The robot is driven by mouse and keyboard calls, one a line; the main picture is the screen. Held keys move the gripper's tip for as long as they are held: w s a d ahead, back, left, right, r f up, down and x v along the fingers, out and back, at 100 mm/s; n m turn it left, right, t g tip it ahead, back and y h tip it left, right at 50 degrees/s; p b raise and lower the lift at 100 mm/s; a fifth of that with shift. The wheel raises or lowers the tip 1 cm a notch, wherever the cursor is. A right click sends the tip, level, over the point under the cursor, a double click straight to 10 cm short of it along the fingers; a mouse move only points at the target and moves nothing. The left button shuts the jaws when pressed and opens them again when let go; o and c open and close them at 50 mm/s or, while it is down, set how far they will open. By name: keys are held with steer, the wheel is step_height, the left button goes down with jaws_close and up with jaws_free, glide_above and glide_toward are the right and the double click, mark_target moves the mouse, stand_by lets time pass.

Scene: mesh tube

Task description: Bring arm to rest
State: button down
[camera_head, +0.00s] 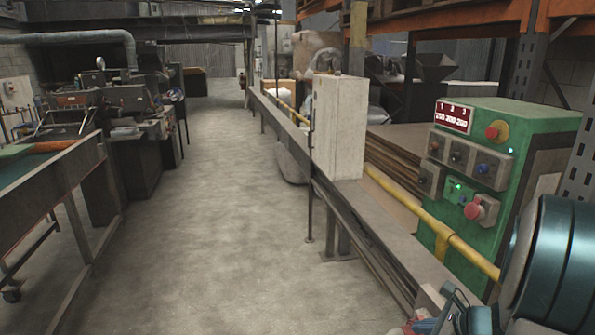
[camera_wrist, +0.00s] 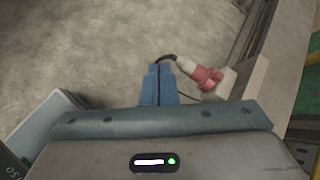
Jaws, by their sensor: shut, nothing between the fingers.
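My gripper (camera_wrist: 158,70) shows in the wrist view with its two blue fingers pressed together and nothing between them. Its tips are over bare concrete floor. In the head view my teal arm (camera_head: 560,265) is at the lower right corner, and part of my gripper end shows at the bottom edge, cut off by the frame.
A green control box (camera_head: 540,140) with buttons stands close to my arm, behind a yellow rail (camera_head: 450,240). A red and white plug (camera_wrist: 205,75) with a black cable lies right of my fingers. The aisle floor (camera_head: 200,220) is clear.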

steer(key=s+a+r+n+g+h+p, duration=0.2)
steer(key=s+a+r+n+p, duration=0.2)
steer(key=s+a+r+n, duration=0.3)
steer(key=s+a+r+n+g+h+p, duration=0.2)
steer(key=s+a+r+n, duration=0.5)
steer(key=n, duration=1)
step_height(320, 180, up, 3)
steer(key=shift+s+a+r+n+g+p, duration=0.15)
steer(key=shift+s+a+n+g+p, duration=0.25)
steer(key=shift+a+p, duration=0.55)
steer(key=c, duration=1.4)
jaws_free()
steer(key=shift+d+r+n+h, duration=0.2)
steer(key=shift+n+h, duration=0.2)
steer(key=shift+o, duration=0.2)
steer(key=shift+d, duration=0.15)
